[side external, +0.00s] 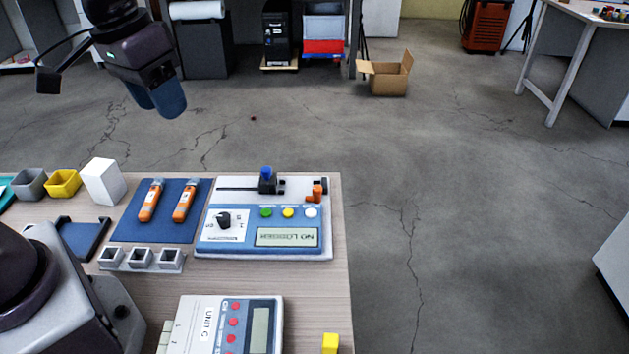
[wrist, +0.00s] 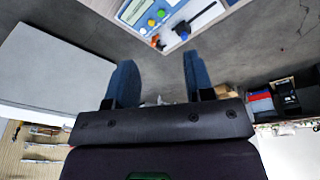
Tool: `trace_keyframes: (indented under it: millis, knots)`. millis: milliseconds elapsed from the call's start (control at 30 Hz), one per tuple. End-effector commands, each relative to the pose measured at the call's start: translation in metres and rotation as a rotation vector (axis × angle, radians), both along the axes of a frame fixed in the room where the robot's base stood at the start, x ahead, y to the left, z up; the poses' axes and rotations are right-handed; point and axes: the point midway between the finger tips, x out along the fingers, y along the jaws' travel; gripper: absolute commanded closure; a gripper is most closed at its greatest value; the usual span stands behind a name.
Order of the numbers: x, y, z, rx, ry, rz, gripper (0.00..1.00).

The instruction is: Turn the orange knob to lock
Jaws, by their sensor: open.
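The orange knob (side external: 317,193) sits at the right end of the blue and white device (side external: 211,243) on the table. It also shows small in the wrist view (wrist: 155,40). A blue-topped slider (side external: 267,180) on a dark rail is to its left, with green, yellow and white buttons below. The device's display reads "NO LOGGER". My gripper (side external: 163,100) is in the air at the upper left of the side view, well away from the knob. Its two blue fingers stand apart and empty in the wrist view (wrist: 158,78).
Two orange-and-grey cylinders (side external: 152,200) lie on a blue mat (side external: 130,228) left of the device. A white block (side external: 102,182), yellow and grey cups, small square holders (side external: 141,257) and a second device labelled "UNIT C" (side external: 208,325) share the table. A yellow block (side external: 330,343) is near the right edge.

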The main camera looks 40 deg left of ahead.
Motion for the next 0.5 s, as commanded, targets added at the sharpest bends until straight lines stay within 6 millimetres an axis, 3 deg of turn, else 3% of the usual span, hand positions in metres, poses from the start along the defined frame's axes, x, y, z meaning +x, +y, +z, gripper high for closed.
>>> trace_keyframes:
  millis: [33, 267, 500]
  knots:
    - [0.017, 0.002, -0.008, -0.023, 0.045, 0.046, 0.52]
    - [0.091, 0.009, -0.051, -0.13, 0.198, 0.327, 0.52]
    - [0.163, 0.018, -0.119, -0.225, 0.344, 0.694, 0.52]
